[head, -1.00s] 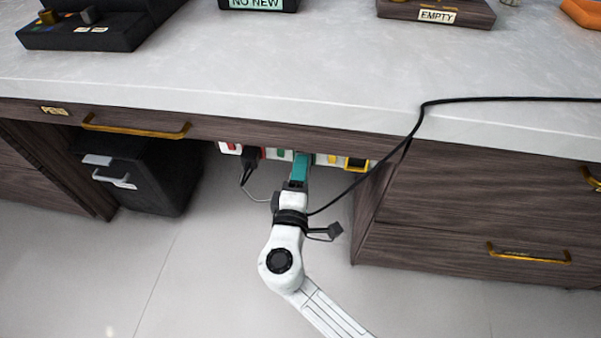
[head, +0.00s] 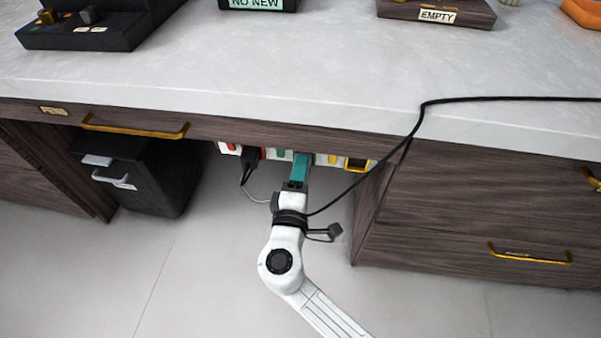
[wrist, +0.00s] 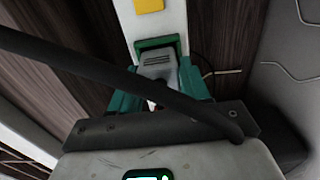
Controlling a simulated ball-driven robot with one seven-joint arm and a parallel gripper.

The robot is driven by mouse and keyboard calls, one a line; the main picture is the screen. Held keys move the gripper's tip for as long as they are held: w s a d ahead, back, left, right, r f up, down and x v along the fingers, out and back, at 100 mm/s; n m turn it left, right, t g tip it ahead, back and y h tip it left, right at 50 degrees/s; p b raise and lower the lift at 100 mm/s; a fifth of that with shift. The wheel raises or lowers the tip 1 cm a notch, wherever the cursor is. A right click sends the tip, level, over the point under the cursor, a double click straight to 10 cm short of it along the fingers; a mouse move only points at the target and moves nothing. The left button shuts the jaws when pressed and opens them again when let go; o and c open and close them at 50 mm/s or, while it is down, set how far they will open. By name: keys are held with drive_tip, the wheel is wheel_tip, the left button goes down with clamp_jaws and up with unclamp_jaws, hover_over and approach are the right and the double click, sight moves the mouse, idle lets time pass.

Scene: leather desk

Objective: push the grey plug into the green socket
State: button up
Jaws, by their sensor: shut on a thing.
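My gripper (head: 301,163), with teal fingers, reaches under the desk's front edge to the socket strip. In the wrist view its fingers (wrist: 158,84) are shut on the grey plug (wrist: 158,66), one finger on each side. The plug's far end is at the green socket (wrist: 157,43), whose green rim shows around and above it. How deep the plug sits is not clear. A black cable crosses in front of the plug and hides its lower part. In the head view my gripper covers the plug and the green socket.
The socket strip (head: 322,159) has a black plug (head: 251,158) at left and a yellow-framed socket (head: 357,164) at right. A black bin (head: 160,175) stands left under the desk, drawers (head: 470,200) right. The black cable (head: 480,99) runs over the desk edge. Floor below is clear.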

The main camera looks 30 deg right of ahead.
drive_tip(key=shift+w+d, duration=0.35)
drive_tip(key=shift+w, duration=0.15)
drive_tip(key=o, duration=1.1)
drive_tip(key=shift+o, duration=0.2)
drive_tip(key=shift+s, duration=0.1)
drive_tip(key=p+v, duration=0.2)
drive_tip(key=v, duration=0.8)
drive_tip(key=shift+s+a, duration=0.25)
